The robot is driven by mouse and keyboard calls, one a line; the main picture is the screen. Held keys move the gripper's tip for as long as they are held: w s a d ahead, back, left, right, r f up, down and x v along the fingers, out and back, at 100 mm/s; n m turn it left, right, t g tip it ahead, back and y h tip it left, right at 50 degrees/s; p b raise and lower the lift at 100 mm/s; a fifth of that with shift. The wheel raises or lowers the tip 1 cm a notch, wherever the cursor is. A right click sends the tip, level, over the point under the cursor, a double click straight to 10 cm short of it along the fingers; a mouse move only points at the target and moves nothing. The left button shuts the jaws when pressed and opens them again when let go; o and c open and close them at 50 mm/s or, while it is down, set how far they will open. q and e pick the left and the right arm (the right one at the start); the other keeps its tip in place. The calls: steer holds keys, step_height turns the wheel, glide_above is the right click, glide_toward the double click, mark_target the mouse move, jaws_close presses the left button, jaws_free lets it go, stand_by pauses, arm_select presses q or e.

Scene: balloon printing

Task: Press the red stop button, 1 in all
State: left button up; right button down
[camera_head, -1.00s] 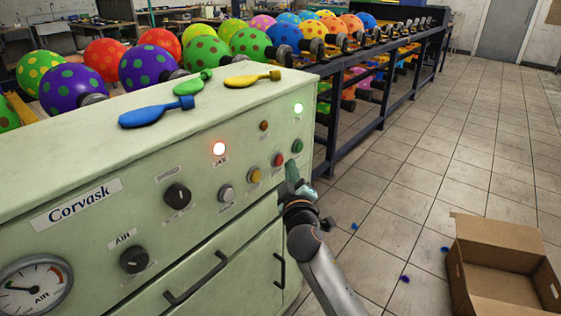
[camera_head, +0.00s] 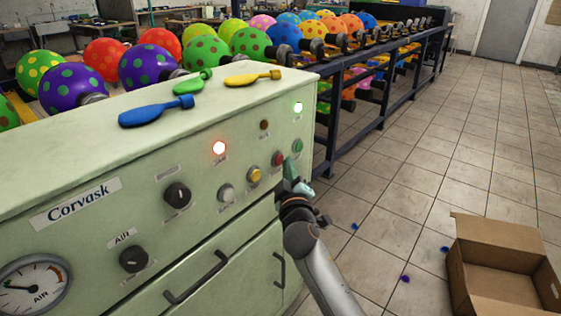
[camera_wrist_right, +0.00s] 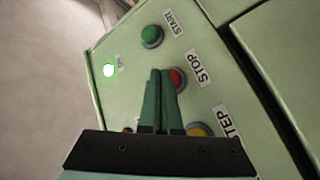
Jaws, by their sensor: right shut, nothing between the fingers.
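The red stop button (camera_head: 278,159) is on the front of the pale green machine, between a yellow button and a green button. In the right wrist view the red button (camera_wrist_right: 178,79), labelled STOP, shows just right of my fingertips and is partly hidden by them. My right gripper (camera_head: 289,166) is shut and empty, its fingertips close beside the red button; it also shows in the right wrist view (camera_wrist_right: 160,76). I cannot tell whether the fingertips touch the button. My left gripper is not in view.
The green START button (camera_head: 297,146) and yellow STEP button (camera_head: 254,175) flank the red one. A red lamp (camera_head: 219,148) and green lamp (camera_head: 298,107) glow on the panel. An open cardboard box (camera_head: 505,264) stands on the floor at right.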

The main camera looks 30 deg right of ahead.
steer(key=shift+w+a, duration=0.2)
steer(key=shift+w, duration=0.3)
stand_by(0.8)
steer(key=shift+s, duration=0.1)
steer(key=shift+s+d, duration=0.35)
steer(key=shift+s, duration=0.45)
steer(key=shift+p, duration=0.3)
steer(key=s, duration=0.1)
steer(key=s+d+p, duration=0.1)
steer(key=s, duration=0.1)
steer(key=s+d, duration=0.1)
steer(key=shift+s+p, duration=0.3)
stand_by(0.5)
